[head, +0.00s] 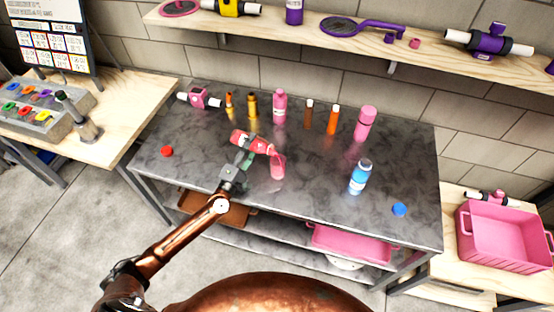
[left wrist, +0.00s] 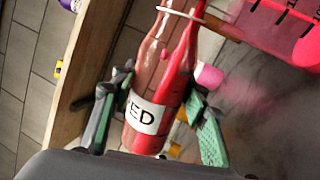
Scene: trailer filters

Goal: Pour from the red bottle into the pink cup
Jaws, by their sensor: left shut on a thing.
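The red bottle (head: 260,145) is tipped nearly onto its side above the metal table, with its neck pointing right. My left gripper (head: 245,148) is shut around its body. In the left wrist view, the bottle (left wrist: 152,90) sits between the two fingers (left wrist: 157,108), its white label partly reading "ED" and red liquid inside. The pink cup (head: 277,168) stands upright on the table just below and right of the bottle's mouth. My right gripper is not visible.
The red cap (head: 167,151) lies at the table's left. A blue bottle (head: 360,178) and blue cap (head: 400,209) are to the right. A pink bottle (head: 280,106), several small bottles and a pink flask (head: 365,124) line the back. The table's front is clear.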

